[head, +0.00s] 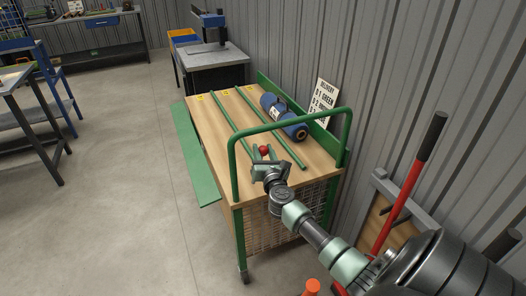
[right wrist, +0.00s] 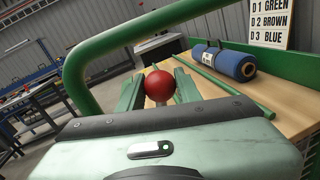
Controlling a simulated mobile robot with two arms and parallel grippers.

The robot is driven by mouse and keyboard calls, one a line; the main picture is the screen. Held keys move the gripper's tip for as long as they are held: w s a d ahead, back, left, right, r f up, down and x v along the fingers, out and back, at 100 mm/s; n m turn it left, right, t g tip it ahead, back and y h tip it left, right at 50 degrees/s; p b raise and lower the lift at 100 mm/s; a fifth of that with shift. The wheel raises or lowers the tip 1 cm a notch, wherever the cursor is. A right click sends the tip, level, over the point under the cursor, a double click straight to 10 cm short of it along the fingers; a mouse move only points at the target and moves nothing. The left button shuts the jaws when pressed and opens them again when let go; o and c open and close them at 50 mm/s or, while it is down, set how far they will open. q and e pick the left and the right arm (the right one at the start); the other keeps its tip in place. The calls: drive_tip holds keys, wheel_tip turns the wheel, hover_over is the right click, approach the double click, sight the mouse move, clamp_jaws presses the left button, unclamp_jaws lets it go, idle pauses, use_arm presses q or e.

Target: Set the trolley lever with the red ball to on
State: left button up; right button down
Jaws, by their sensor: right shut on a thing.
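The trolley (head: 208,118) has a wooden top, green rails and a green tubular push handle (head: 236,176). The lever's red ball (head: 264,150) shows at the near end of the trolley, inside the handle frame. My right gripper (head: 264,153) is shut on the lever at the red ball. In the right wrist view the ball (right wrist: 162,84) sits between the two green fingers (right wrist: 158,90). The lever's stem is mostly hidden by the gripper, and no on or off marking is readable. My left gripper is not in view.
A red-handled tool (head: 398,205) stands at the right. A grey table (head: 210,56) is beyond; the floor at left is clear.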

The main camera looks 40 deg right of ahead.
drive_tip(key=a+n, duration=0.1)
drive_tip(key=w+a+n, duration=0.1)
drive_tip(key=a+n, duration=0.2)
drive_tip(key=a, duration=0.1)
drive_tip(key=shift+w+r+t, duration=0.15)
drive_tip(key=shift+w+t, duration=0.1)
drive_tip(key=shift+t, duration=0.15)
drive_tip(key=c, duration=1)
unclamp_jaws()
drive_tip(key=shift+d+r, duration=0.1)
drive_tip(key=shift+r, duration=0.05)
